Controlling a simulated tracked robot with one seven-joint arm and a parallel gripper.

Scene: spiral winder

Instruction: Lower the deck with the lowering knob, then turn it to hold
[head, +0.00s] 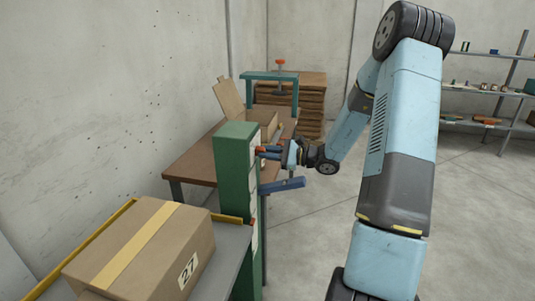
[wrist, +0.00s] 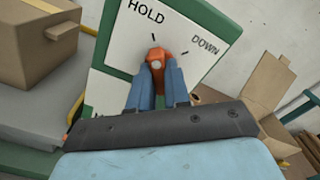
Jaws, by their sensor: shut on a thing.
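The orange-red lowering knob (wrist: 158,58) is on a white plate (wrist: 120,48) marked HOLD at upper left and DOWN at right. A short tick shows by each word; I cannot tell surely which one the knob points to. My gripper (wrist: 158,88) has its blue fingers shut on the knob from both sides. In the head view my gripper (head: 270,151) reaches the green post (head: 236,170) from the right, with little of the knob visible. The grey deck (head: 228,262) is at lower left, carrying a taped carton marked 27 (head: 150,245).
A blue bar (head: 283,186) sticks out from the post below my gripper. A brown table (head: 195,163) with an open carton (head: 262,123) stands behind the post. Yellow rails (head: 75,258) edge the deck. Open floor lies to the right.

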